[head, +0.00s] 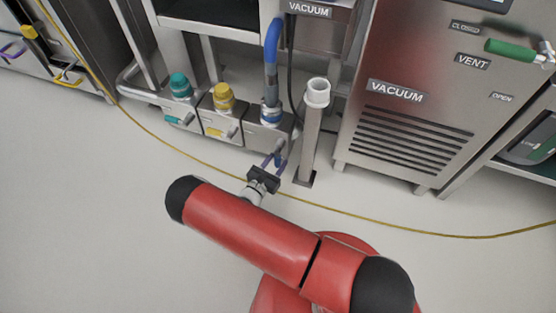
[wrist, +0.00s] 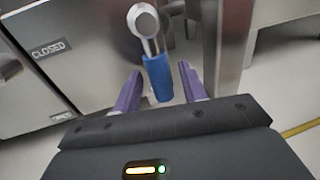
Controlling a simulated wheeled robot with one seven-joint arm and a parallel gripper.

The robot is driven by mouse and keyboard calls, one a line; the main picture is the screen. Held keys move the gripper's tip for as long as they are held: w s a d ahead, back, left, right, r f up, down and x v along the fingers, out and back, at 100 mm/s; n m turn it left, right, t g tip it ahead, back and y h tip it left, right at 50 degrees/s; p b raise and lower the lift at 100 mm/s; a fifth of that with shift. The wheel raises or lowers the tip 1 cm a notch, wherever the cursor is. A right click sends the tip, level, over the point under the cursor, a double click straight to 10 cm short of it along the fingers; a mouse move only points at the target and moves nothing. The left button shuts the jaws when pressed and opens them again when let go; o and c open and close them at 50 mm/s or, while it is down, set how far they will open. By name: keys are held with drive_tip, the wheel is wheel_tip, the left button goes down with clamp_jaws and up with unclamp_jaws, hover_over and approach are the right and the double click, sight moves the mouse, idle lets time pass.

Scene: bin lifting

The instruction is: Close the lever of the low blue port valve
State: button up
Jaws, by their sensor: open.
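The low blue port valve (head: 268,133) is the rightmost of a row of low port boxes in the head view, with a blue hose (head: 271,50) rising from its port. Its lever has a round metal pivot and a blue grip (wrist: 158,80), seen large in the wrist view. The grip points down toward my gripper. My gripper (wrist: 160,72) is open, with one purple finger on each side of the blue grip. Gaps show on both sides, so I see no clear contact. In the head view my gripper (head: 274,160) is just in front of the blue port box.
A teal-capped port (head: 180,87) and a yellow-capped port (head: 223,98) stand to the left. A metal post with a white top (head: 317,93) stands close on the right. A CLOSED label (wrist: 48,50) is left of the lever. A yellow cable (head: 420,232) crosses the open floor.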

drive_tip(key=shift+w+d, duration=0.35)
drive_tip(key=shift+w, duration=0.25)
clamp_jaws()
